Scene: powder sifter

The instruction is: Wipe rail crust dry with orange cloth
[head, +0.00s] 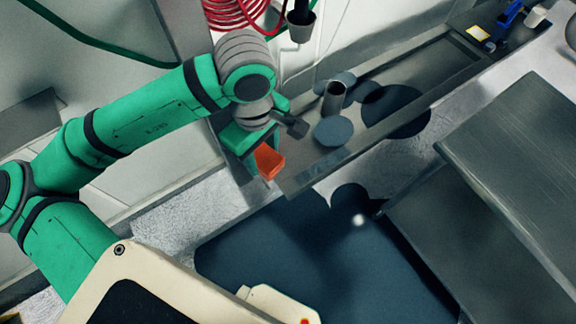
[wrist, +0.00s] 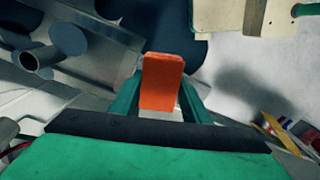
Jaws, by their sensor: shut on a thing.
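An orange cloth (head: 268,161) is in my gripper (head: 262,150), just off the near left end of a long metal trough with rails (head: 310,174). In the wrist view the cloth (wrist: 162,82) is a folded block between the two green fingers of my gripper (wrist: 161,100), which are shut on it. The trough also shows at the left of the wrist view (wrist: 105,65). I cannot make out a crust on the rail; the cloth seems apart from the rail.
On the trough stand a grey cylinder (head: 334,98) and round grey discs (head: 333,131). A steel table (head: 515,150) is at the right. A red coiled hose (head: 238,14) and a dark nozzle (head: 301,22) hang at the back. Dark blue floor (head: 320,255) lies in front.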

